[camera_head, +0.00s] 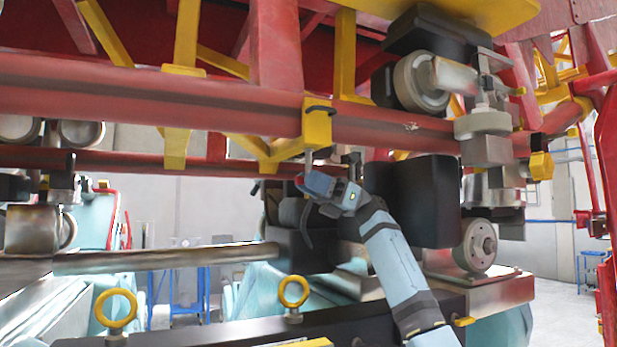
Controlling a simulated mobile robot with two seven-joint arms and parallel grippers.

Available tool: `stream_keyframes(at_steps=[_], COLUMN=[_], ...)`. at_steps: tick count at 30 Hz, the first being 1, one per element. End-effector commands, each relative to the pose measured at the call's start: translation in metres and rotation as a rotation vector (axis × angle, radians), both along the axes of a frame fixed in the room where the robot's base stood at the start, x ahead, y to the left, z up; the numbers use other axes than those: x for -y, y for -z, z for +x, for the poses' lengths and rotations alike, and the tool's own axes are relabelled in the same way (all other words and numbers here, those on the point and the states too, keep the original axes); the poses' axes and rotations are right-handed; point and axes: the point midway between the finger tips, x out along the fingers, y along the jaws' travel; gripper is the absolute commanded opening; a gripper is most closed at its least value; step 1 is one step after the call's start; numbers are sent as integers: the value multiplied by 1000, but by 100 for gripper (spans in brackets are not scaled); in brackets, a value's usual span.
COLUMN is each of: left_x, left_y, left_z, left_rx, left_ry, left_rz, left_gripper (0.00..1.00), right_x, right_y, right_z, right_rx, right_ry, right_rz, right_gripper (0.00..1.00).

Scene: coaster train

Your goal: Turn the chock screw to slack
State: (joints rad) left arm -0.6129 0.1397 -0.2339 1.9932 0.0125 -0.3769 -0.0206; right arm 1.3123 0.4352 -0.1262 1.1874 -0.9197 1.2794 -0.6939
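A yellow clamp block (317,128) with a dark band hangs on the red rail. A thin grey rod (308,157), which looks like the chock screw, points down from below it. My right gripper (308,184) is just under this rod, at the end of my blue-grey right arm coming up from the lower right. The gripper's dark, partly red fingers are small and seen at an angle. I cannot tell whether they touch the rod or are open. My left gripper is not visible.
A red rail (200,92) with yellow brackets crosses overhead. Wheels (420,82) and dark blocks (425,200) stand to the right of the gripper. A metal bar (165,258) and yellow eye bolts (293,291) lie below left. Blue stands are behind.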

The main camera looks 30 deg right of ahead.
Motion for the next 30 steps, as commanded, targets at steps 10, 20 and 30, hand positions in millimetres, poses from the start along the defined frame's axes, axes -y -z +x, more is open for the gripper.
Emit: stream_keyframes(at_steps=[10, 20, 30], left_x=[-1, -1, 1], left_y=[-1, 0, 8], left_z=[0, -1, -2], left_rx=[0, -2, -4], left_ry=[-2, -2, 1], left_rz=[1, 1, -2], left_gripper=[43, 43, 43], right_x=[-5, -5, -5], right_y=[-2, -2, 1], right_z=[0, 0, 0], right_rx=[-1, 0, 0], right_ry=[-1, 0, 85], right_rz=[0, 0, -3], right_gripper=[38, 0, 0])
